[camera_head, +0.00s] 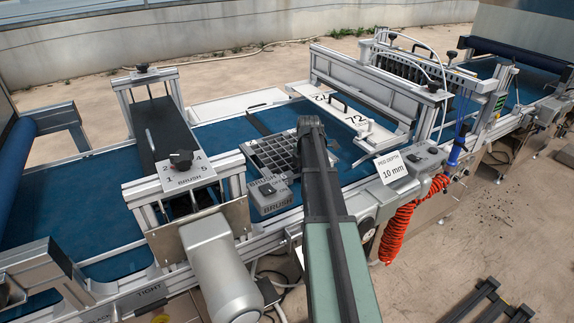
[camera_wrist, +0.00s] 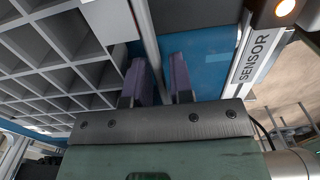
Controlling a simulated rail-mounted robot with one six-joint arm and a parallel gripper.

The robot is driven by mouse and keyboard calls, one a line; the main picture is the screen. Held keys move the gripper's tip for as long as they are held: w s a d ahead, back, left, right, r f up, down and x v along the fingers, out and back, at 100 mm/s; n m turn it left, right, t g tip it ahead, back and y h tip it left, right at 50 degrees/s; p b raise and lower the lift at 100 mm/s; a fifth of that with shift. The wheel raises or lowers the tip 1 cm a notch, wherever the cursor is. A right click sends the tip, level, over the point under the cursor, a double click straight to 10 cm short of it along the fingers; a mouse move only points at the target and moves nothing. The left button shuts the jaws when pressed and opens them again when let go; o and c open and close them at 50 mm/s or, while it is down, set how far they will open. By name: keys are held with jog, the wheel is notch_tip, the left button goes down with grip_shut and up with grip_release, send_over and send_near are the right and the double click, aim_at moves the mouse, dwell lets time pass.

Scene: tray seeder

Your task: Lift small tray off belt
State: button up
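The small grey tray (camera_head: 270,157) with square cells lies on the blue belt (camera_head: 215,133), left of my arm in the head view. In the wrist view its cells (camera_wrist: 60,72) fill the left side. My gripper (camera_wrist: 157,80) shows there as two purple fingers with a gap between them and nothing clearly held. The fingers are by the tray's right edge, and a thin grey strip runs near the gap. Whether a finger touches the tray I cannot tell. In the head view my arm hides the fingers and part of the tray.
A brush unit (camera_head: 185,170) stands left of the tray, with a grey control box (camera_head: 270,196) in front. A white plate marked 72 (camera_head: 350,118) lies right over the belt. A SENSOR label (camera_wrist: 248,55) is close to my right finger. A red coiled hose (camera_head: 405,220) hangs at the front.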

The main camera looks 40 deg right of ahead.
notch_tip(320, 180, down, 2)
jog(key=shift+f+b, duration=0.1)
jog(key=shift+b, duration=0.2)
jog(key=shift+r, duration=0.3)
grip_shut()
jog(key=shift+r+p, duration=0.15)
jog(key=shift+p, duration=0.25)
